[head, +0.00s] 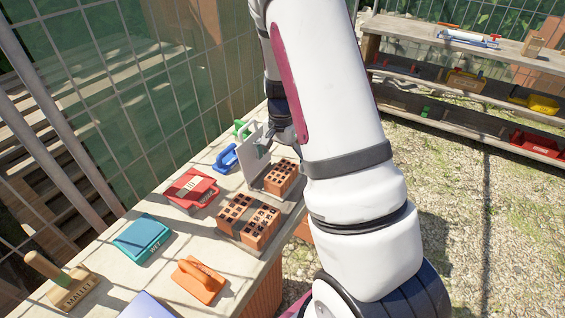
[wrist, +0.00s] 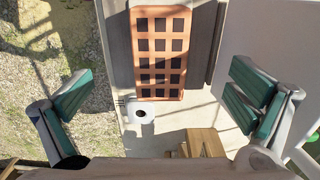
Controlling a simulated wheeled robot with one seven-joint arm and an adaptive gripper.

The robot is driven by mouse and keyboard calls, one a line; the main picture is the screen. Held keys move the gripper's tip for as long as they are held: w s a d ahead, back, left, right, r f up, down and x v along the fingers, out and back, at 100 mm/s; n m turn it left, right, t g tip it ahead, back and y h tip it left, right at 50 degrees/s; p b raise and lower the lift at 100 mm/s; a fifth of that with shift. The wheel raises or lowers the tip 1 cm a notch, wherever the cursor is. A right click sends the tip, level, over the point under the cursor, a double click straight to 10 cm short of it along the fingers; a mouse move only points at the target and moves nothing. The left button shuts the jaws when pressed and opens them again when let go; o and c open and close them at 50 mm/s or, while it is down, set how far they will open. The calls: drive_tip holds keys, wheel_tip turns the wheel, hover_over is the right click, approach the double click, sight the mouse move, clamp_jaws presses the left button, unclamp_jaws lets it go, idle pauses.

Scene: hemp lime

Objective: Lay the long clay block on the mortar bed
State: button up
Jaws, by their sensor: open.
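A long orange clay block (wrist: 160,92) with rows of square holes lies below my open gripper (wrist: 161,97) in the wrist view. The teal-padded fingers are wide apart on either side, with nothing between them. In the head view, one holed clay block (head: 279,178) is near my gripper (head: 265,147), which is partly hidden by my arm; two more blocks (head: 236,208) (head: 260,226) lie nearer. I cannot tell for certain which is the long one. Grey boards or a bed (wrist: 119,45) flank the block in the wrist view; I cannot identify the mortar bed surely.
The bench holds a red box (head: 190,188), a teal box (head: 142,238), an orange float (head: 198,280), a mallet (head: 66,282) and a blue tool (head: 225,158). A pale upright plate (head: 250,155) stands near the gripper. A wire fence runs behind; shelves (head: 460,95) stand right.

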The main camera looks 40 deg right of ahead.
sight(281, 172)
drive_tip(key=shift+r+p, duration=0.7)
drive_tip(key=shift+r, duration=0.65)
drive_tip(key=shift+a+r, duration=0.1)
drive_tip(key=shift+r, duration=0.05)
drive_tip(key=s+a+r+n+t+y, duration=0.1)
drive_tip(key=s+a+r+n, duration=0.3)
drive_tip(key=a+r, duration=0.4)
drive_tip(key=s+a+r+n+t, duration=0.1)
drive_tip(key=s+a+r+n, duration=0.3)
drive_tip(key=r, duration=0.7)
drive_tip(key=s+a+r+n+t, duration=0.1)
drive_tip(key=s+a+r+n, duration=0.2)
drive_tip(key=s, duration=0.4)
drive_tip(key=s+a+r+n+t+h, duration=0.1)
drive_tip(key=s+a+r+n, duration=0.1)
drive_tip(key=s, duration=0.5)
drive_tip(key=shift+s+a+r+n, duration=0.2)
drive_tip(key=shift+a+r+n, duration=0.25)
drive_tip(key=shift+a, duration=0.8)
